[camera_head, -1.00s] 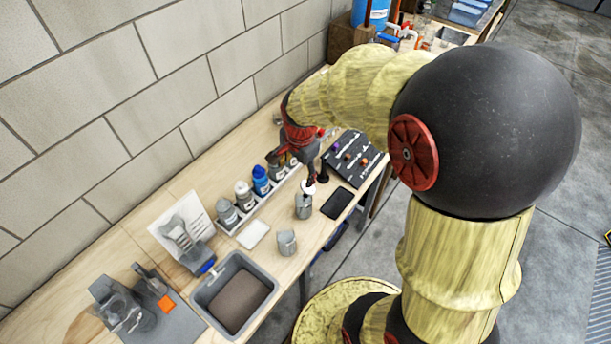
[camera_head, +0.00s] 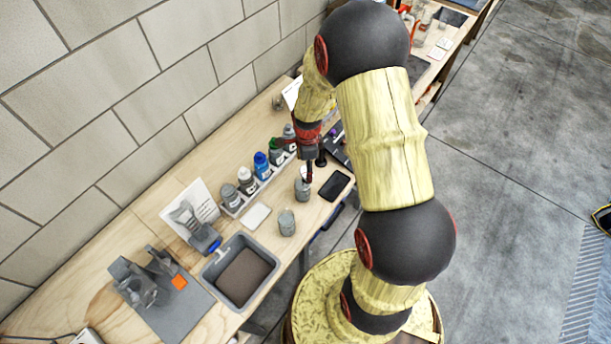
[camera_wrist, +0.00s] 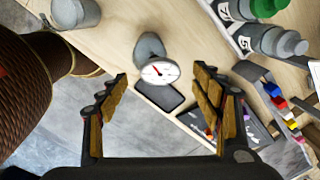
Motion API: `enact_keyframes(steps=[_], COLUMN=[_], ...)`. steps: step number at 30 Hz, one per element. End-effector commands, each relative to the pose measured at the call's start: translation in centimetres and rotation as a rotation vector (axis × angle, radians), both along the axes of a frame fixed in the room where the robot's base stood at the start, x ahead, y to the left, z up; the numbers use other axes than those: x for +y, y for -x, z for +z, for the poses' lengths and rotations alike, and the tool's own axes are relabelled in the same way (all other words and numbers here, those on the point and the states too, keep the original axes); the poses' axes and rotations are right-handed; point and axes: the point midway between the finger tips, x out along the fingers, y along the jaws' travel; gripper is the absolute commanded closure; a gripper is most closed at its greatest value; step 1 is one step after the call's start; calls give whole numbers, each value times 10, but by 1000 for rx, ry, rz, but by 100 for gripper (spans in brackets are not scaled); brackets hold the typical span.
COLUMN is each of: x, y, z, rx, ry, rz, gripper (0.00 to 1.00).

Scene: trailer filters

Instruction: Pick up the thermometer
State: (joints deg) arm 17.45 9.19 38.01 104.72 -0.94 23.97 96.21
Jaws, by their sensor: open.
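The thermometer (camera_wrist: 159,72) has a round white dial with a red needle. In the wrist view its dial faces the camera, ahead of my open fingers and between their lines. A grey cup (camera_wrist: 149,45) shows just behind the dial, and the thermometer seems to stand in it. The stem is hidden. In the head view this grey cup (camera_head: 302,190) stands on the bench below my gripper (camera_head: 308,172), and the dial is hard to make out there. My gripper (camera_wrist: 160,105) is open and empty in the wrist view, with the dial a little beyond the fingertips.
A black flat pad (camera_head: 335,185) lies right of the cup. A second grey cup (camera_head: 286,222) stands nearer the grey bin (camera_head: 240,295). A white rack of bottles (camera_head: 233,205) runs along the wall side. A dark tool board (camera_wrist: 250,125) lies close to the right finger.

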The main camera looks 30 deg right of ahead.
Motion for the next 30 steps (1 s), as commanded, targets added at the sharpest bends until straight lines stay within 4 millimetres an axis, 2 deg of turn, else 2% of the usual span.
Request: enact_keyframes(steps=[3, 5, 12, 30], x=[0, 0, 0, 0], y=[0, -1, -2, -2], z=[-19, -24, -25, -25], rx=[3, 2, -1, 0], ry=[-1, -1, 0, 0], rz=[1, 1, 1, 1], gripper=[34, 34, 34, 69])
